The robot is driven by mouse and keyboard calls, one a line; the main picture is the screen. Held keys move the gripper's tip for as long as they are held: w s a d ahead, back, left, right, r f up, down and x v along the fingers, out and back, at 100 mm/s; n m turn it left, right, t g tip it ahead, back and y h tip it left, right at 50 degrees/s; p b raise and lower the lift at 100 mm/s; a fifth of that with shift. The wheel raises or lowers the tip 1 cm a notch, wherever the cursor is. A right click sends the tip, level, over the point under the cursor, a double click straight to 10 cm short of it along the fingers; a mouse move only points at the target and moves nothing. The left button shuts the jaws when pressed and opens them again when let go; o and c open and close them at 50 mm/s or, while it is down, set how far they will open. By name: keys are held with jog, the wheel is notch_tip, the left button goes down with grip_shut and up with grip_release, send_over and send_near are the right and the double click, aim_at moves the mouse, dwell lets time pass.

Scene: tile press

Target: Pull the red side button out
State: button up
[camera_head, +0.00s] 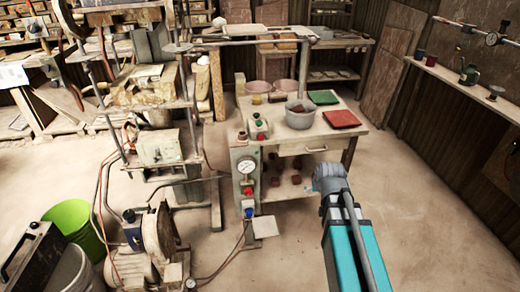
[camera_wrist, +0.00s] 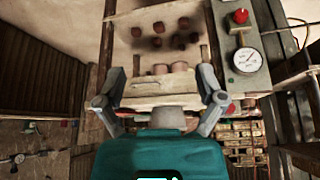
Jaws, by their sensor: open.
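The red side button (camera_head: 247,191) is on the narrow front panel at the left of the workbench, below a round white gauge (camera_head: 247,164) and above a blue fitting (camera_head: 249,212). In the wrist view the red button (camera_wrist: 239,16) is at the upper right, beyond the gauge (camera_wrist: 247,60). My gripper (camera_head: 329,178) is in front of the bench, to the right of the button and apart from it. In the wrist view my gripper (camera_wrist: 159,75) has its two fingers spread wide, with nothing held. Whether the button is pressed in cannot be told.
The workbench (camera_head: 305,140) carries a grey pot (camera_head: 300,115), a green tray (camera_head: 323,97) and a red tray (camera_head: 341,118). A control box (camera_head: 258,127) with a second red button stands above the panel. A pedal-like plate (camera_head: 265,226) is below. Floor to the right is clear.

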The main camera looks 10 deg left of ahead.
jog(key=w+a+f+n+t+y+b, duration=0.1)
jog(key=w+a+f+t+b, duration=0.25)
jog(key=w+b, duration=0.25)
jog(key=w+a+f+t+y+b, duration=0.1)
jog(key=w+a+f+t+b, duration=0.1)
jog(key=w+a+t+b, duration=0.25)
jog(key=n+t+y+b, duration=0.1)
jog(key=t+y+b, duration=0.5)
jog(key=b, duration=1.1)
send_near(261, 139)
jog(key=s+f+t+h, duration=0.2)
jog(key=s, duration=0.1)
jog(key=shift+s+a+f, duration=0.1)
jog(key=shift+s+a, duration=0.1)
jog(key=shift+w, duration=0.1)
jog(key=p+x, duration=0.5)
jog(key=x, duration=0.8)
jog(key=shift+w, duration=0.35)
